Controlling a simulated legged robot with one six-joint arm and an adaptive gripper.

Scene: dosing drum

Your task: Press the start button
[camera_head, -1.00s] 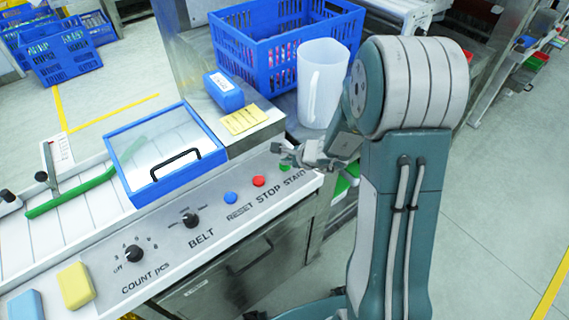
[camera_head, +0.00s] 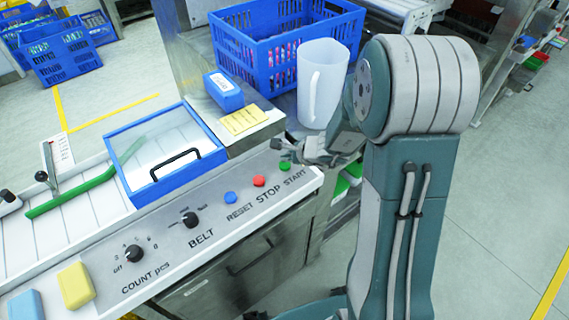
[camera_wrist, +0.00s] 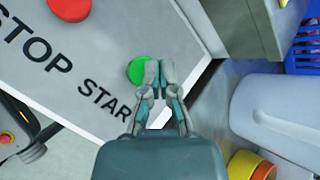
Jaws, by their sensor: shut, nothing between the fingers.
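The green start button (camera_head: 285,166) sits at the right end of the white control panel (camera_head: 215,232), above the word START. In the wrist view the green button (camera_wrist: 137,69) shows just beyond and slightly left of my fingertips, partly covered by them. My gripper (camera_head: 277,146) is shut with nothing between its fingers, close above the button in the head view. The wrist view shows the fingertips of my gripper (camera_wrist: 159,68) side by side at the button's edge. I cannot tell whether they touch it.
The red stop button (camera_head: 259,181) and blue reset button (camera_head: 231,198) lie left of the green one. A clear jug (camera_head: 322,85) and a blue crate (camera_head: 250,75) stand behind. A yellow note (camera_head: 243,120) lies on the ledge. A blue-framed lid (camera_head: 120,142) covers the belt.

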